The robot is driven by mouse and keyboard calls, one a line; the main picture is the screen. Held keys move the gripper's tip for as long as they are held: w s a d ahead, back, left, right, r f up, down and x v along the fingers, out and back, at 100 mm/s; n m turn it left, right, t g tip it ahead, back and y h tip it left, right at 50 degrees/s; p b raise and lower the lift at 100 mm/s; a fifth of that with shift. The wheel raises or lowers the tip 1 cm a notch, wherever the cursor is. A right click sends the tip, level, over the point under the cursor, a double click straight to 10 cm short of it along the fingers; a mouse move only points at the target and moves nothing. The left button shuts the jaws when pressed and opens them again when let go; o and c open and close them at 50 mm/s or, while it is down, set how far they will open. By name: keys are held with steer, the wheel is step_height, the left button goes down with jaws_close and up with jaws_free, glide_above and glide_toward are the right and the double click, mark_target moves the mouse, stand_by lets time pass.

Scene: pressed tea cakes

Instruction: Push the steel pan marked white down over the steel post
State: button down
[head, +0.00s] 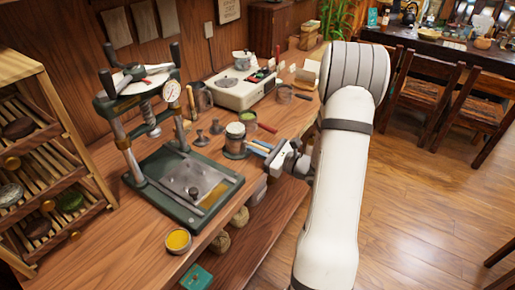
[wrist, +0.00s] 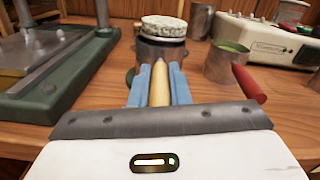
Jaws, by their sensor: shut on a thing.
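The steel pan (head: 235,142) holds a pale speckled round cake (head: 235,128) that stands above its rim. In the wrist view the pan (wrist: 158,50) is straight ahead, upright, with the cake (wrist: 163,27) on top. My gripper (head: 270,151) is shut on the pan's wooden handle (wrist: 159,85), with its blue fingers (wrist: 159,88) on either side. A dark green foot shows low beside the pan in the wrist view. The steel post is not clearly visible; the pan may hide it. I cannot read a mark on the pan.
A green-based press (head: 185,205) stands to the left, with a yellow-filled dish (head: 178,240) at the table's front edge. A red-handled steel pan (wrist: 228,62) with green contents stands to the right. Small steel stampers (head: 201,138) and a white scale (head: 242,90) are behind.

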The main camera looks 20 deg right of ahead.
steer(key=c, duration=1.3)
jaws_free()
